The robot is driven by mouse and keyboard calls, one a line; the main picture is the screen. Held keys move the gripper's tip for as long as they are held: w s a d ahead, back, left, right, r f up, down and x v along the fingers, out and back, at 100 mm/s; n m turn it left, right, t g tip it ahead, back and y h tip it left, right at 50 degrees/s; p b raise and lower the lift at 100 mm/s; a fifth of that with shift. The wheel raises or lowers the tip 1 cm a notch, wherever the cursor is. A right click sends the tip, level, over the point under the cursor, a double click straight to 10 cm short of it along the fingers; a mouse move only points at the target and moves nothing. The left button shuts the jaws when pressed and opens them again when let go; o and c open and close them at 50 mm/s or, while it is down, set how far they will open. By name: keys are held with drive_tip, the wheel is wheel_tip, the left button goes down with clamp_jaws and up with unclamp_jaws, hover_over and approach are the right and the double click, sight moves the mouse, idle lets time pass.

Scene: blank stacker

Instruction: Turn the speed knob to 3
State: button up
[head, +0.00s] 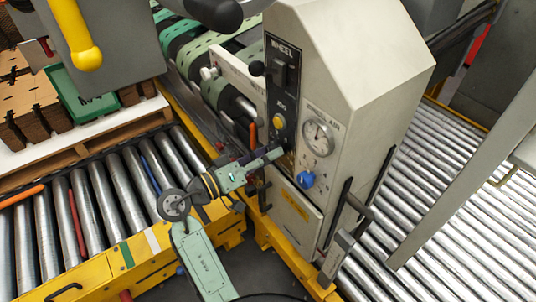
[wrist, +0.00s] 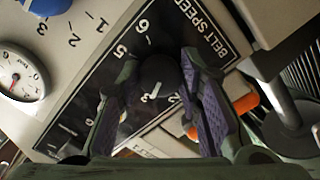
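The black speed knob (wrist: 160,76) sits on a dark dial plate (wrist: 92,92) marked BELT SPEED in the wrist view. The digits 6, 5, 3 and 2 show around it. A short white line shows by the 3; whether it is the pointer or a scale mark I cannot tell. My gripper (wrist: 160,66) has its purple-padded fingers apart, one on each side of the knob. Contact with the knob cannot be made out. In the head view my gripper (head: 281,152) is at the panel's lower left and hides the knob.
A round gauge (head: 318,138) and a blue knob (head: 306,179) are right of my gripper on the machine's panel. A yellow button (head: 279,121) is just above. An orange bar (wrist: 246,102) and a metal post (wrist: 288,75) stand close to the right finger.

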drive_tip(key=o, duration=0.4)
drive_tip(key=shift+c, duration=0.2)
drive_tip(key=v, duration=1.2)
drive_tip(key=shift+r, duration=0.1)
